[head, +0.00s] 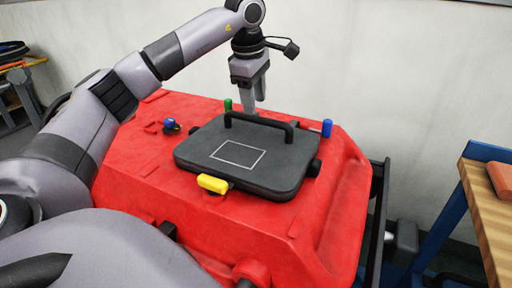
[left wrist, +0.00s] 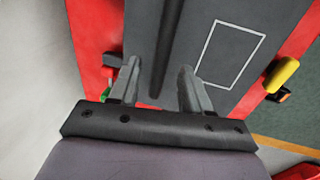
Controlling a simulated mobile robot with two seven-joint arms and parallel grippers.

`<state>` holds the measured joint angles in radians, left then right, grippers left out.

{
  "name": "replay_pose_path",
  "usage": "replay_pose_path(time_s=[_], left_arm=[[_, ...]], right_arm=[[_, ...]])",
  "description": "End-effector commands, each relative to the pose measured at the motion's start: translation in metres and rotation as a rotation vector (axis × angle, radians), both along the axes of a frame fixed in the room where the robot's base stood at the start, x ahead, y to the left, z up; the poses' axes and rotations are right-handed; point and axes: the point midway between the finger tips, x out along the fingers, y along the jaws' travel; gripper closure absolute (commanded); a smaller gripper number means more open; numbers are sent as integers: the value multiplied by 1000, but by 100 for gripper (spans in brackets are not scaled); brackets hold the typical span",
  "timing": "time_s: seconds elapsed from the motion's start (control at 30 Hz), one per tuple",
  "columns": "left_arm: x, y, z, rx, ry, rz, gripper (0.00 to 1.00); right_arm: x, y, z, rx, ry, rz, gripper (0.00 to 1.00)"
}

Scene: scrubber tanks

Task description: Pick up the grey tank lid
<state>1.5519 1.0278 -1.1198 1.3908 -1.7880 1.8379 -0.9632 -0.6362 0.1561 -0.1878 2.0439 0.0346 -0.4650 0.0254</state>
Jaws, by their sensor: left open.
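The grey tank lid (head: 205,146) lies flat on top of the red scrubber tank (head: 130,165). It is a dark rounded slab with a white outlined rectangle and a raised black bar handle (head: 262,122) along its far side. My left gripper (head: 252,110) points down at the handle, its fingers partly behind it. In the left wrist view the open fingers (left wrist: 158,76) stand on either side of the line of the handle (left wrist: 172,35), over the lid (left wrist: 205,88). I cannot tell whether they touch it. My right gripper is not in view.
A yellow tab (head: 212,183), a green peg (head: 228,104) and a blue peg (head: 327,128) stand around the lid. A blue-topped knob (head: 170,124) sits left of it. A pale wall (head: 400,70) is behind. A wooden-topped bench (head: 485,205) stands at the right.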

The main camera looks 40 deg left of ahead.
Motion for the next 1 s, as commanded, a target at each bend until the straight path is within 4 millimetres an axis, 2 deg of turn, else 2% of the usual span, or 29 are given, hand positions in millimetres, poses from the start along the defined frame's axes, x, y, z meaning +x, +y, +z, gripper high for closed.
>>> replay_pose_path(time_s=[0.4, 0.5, 0.73, 0.87, 0.9, 1.0], left_arm=[[8, 3, -56, -1, 2, 0, 52], [9, 3, -62, -1, 1, 0, 52], [9, 3, -63, -1, 0, 0, 52], [9, 3, -62, -1, 0, 0, 95], [9, 3, -62, -1, 0, 0, 100], [10, 3, -61, -2, -3, -1, 100]], right_arm=[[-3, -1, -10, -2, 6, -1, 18], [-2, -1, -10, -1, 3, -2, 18], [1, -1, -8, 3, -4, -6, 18], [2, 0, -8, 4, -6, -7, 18], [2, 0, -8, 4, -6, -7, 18], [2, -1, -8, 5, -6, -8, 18]])
